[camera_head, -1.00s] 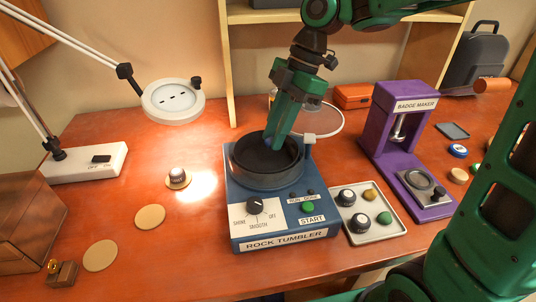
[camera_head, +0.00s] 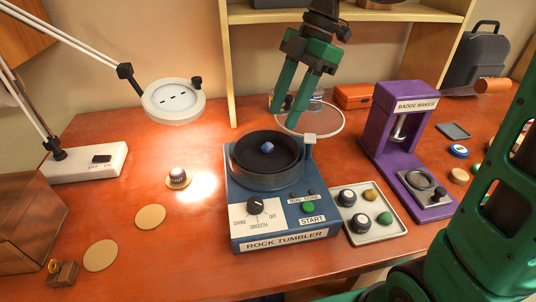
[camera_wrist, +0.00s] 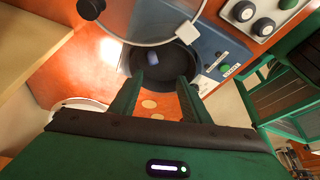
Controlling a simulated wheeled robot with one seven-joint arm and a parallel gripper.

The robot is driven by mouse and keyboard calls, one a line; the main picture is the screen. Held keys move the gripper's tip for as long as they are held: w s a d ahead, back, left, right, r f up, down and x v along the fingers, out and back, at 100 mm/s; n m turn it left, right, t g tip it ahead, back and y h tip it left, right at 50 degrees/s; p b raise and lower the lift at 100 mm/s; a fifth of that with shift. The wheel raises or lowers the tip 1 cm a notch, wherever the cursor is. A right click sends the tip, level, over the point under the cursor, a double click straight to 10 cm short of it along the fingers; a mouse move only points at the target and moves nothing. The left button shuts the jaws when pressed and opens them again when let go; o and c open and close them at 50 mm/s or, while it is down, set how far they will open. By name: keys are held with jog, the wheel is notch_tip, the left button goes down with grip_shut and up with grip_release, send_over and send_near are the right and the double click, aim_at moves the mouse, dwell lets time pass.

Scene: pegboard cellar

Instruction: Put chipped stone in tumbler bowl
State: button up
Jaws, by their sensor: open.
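A small blue stone (camera_head: 267,146) lies in the black tumbler bowl (camera_head: 240,168) of the blue rock tumbler (camera_head: 243,222). The stone also shows in the wrist view (camera_wrist: 153,57), inside the dark bowl (camera_wrist: 135,75). Whether it is chipped is too small to tell. My gripper (camera_head: 288,118) is above and behind the bowl, apart from the stone. Its two green fingers are spread with nothing between them. The fingers also show in the wrist view, pointing toward the bowl. The round clear lid (camera_head: 322,132) stands raised behind the bowl.
The purple badge maker (camera_head: 385,140) stands farther right. A magnifier lamp (camera_head: 173,101) reaches over the left side. Another stone (camera_head: 178,174) sits on a round pad under its light. Flat discs (camera_head: 150,217) lie front left.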

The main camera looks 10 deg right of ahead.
jog(key=shift+v, duration=2.35)
